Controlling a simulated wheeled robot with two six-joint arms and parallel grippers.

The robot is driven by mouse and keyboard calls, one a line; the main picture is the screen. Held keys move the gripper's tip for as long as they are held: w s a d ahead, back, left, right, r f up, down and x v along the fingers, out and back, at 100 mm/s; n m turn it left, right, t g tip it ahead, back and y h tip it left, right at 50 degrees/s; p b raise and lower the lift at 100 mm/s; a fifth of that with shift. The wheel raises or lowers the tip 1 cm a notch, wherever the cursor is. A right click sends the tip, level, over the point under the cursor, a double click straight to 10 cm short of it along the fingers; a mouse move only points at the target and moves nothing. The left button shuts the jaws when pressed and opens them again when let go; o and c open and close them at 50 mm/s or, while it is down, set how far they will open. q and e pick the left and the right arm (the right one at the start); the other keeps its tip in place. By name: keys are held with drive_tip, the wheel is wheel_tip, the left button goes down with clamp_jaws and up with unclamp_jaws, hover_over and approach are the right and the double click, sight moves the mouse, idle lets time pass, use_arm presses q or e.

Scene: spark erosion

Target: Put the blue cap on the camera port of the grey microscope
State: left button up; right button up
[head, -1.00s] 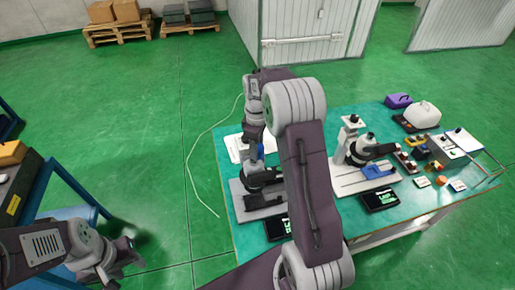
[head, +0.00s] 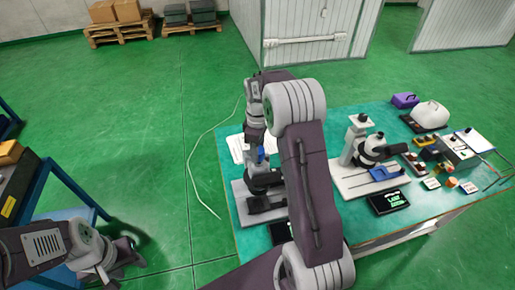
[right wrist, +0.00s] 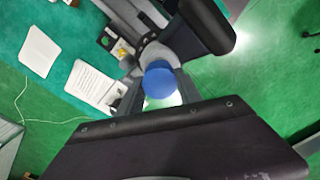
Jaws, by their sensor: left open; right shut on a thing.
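The blue cap (right wrist: 158,83) shows round between the fingers of my right gripper (right wrist: 155,95) in the right wrist view, shut on it. In the head view a small blue patch (head: 261,155) shows just below my right gripper (head: 258,147), over the left microscope. This left microscope (head: 262,181) has a dark body on a grey base, partly hidden by my right arm. The camera port is hidden behind cap and gripper; I cannot tell whether the cap touches it. My left gripper (head: 118,258) is open and empty at lower left, away from the table.
A second, paler microscope (head: 366,150) with a blue part stands right of my arm. Dark tablets (head: 388,202) lie at the front edge. White sheets (right wrist: 92,84) lie beside the left microscope. Small boxes and a white covered item (head: 430,114) crowd the table's right side.

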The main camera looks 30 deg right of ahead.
drive_tip(key=shift+s+r, duration=0.1)
drive_tip(key=shift+s, duration=0.2)
drive_tip(key=shift+w, duration=0.15)
drive_tip(key=shift+f+p, duration=0.2)
drive_tip(key=shift+p, duration=0.15)
idle(0.7)
drive_tip(key=shift+f+b, duration=0.45)
drive_tip(key=shift+f, duration=0.6)
idle(0.6)
drive_tip(key=o, duration=1.9)
drive_tip(key=shift+r, duration=0.15)
